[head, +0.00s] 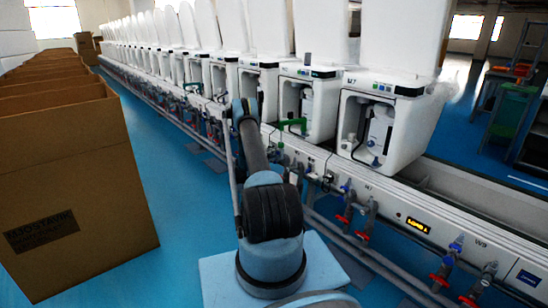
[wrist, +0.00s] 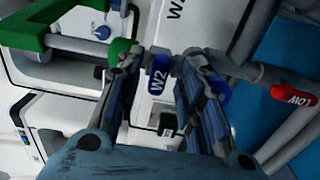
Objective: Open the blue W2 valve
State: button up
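The blue W2 valve handle (wrist: 157,76), with "W2" in white on it, shows in the wrist view on a grey pipe fitting. My gripper (wrist: 160,62) is open, with one finger on each side of the handle. Gaps show between the handle and both fingers, so it does not look gripped. In the head view my arm reaches forward along the line of toilets, and its links hide the gripper and the W2 valve.
Red valves (head: 345,216) line the rail.

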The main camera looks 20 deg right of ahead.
jog(key=shift+c, duration=0.2)
grip_shut()
jog(key=shift+n, duration=0.3)
jog(key=n, duration=0.8)
jog(key=shift+f+n, duration=0.1)
jog(key=shift+n, duration=0.3)
jog(key=n, duration=0.4)
jog(key=shift+n, duration=2.2)
